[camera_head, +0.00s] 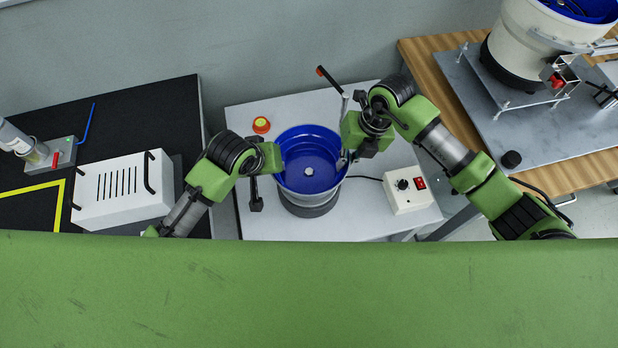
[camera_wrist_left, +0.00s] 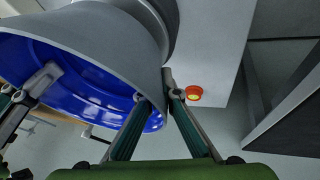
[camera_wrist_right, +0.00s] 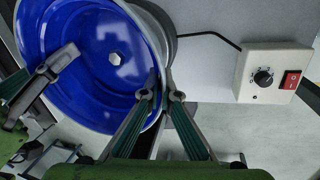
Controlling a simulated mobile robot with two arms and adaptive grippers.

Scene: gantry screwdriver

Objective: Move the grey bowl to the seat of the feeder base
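The grey bowl (camera_head: 329,184), blue inside, is in the middle of the head view, directly over the round dark grey feeder base (camera_head: 309,211). Its wall also fills much of the left wrist view (camera_wrist_left: 110,38), and its blue inside shows in the right wrist view (camera_wrist_right: 85,75). My left gripper (camera_head: 279,165) is shut on the bowl's left rim, one finger inside and one outside. My right gripper (camera_head: 347,160) is shut on the right rim in the same way. The bowl hides the seat. I cannot tell whether it touches the base.
A white control box (camera_head: 407,190) with a knob and red switch stands right of the base on the light table (camera_head: 370,222). A red-yellow button (camera_head: 261,125) is behind left. A larger feeder (camera_head: 530,50) stands far right. A white vented box (camera_head: 122,190) is at left.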

